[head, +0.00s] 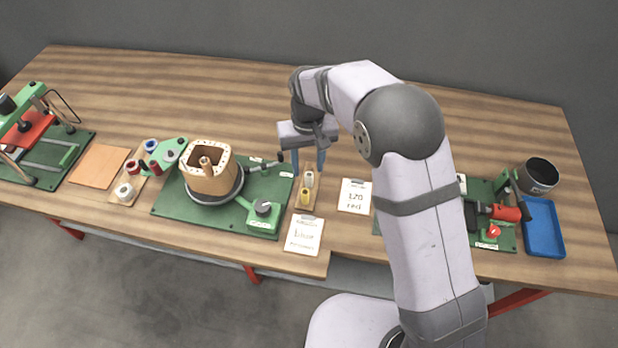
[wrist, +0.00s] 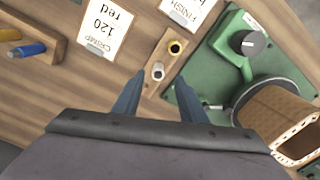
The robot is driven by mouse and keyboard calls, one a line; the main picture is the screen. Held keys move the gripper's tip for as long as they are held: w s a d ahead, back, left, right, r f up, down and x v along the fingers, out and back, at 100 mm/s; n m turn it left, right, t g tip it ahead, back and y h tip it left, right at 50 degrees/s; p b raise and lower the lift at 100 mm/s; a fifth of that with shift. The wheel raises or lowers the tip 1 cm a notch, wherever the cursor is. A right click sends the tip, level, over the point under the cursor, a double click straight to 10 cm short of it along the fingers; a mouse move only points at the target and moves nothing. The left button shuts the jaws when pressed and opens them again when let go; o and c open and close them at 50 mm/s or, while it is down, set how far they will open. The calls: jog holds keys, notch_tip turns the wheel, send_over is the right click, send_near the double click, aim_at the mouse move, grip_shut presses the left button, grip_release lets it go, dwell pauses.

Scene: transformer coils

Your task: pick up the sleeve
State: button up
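My gripper (head: 308,168) is open and empty, pointing down above the back end of the holder. In the wrist view its two blue fingers (wrist: 160,84) are spread wide, with the white piece roughly in line with the gap between them.
Left of the holder, a green board (head: 168,205) carries a brown coil former (head: 207,180) on a round turntable. Paper cards lie close by, "120 red" (head: 355,203) on the right and another (head: 304,243) in front. A blue tray (head: 544,235) and dark cup (head: 538,176) stand far right.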

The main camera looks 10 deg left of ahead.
aim_at(309, 175)
jog(key=shift+d+f+p, duration=0.1)
jog(key=shift+f+p, duration=0.25)
jog(key=shift+f, duration=0.05)
jog(key=shift+w+f+p, duration=0.1)
jog(key=shift+f+p, duration=0.75)
jog(key=shift+f, duration=1.35)
grip_shut()
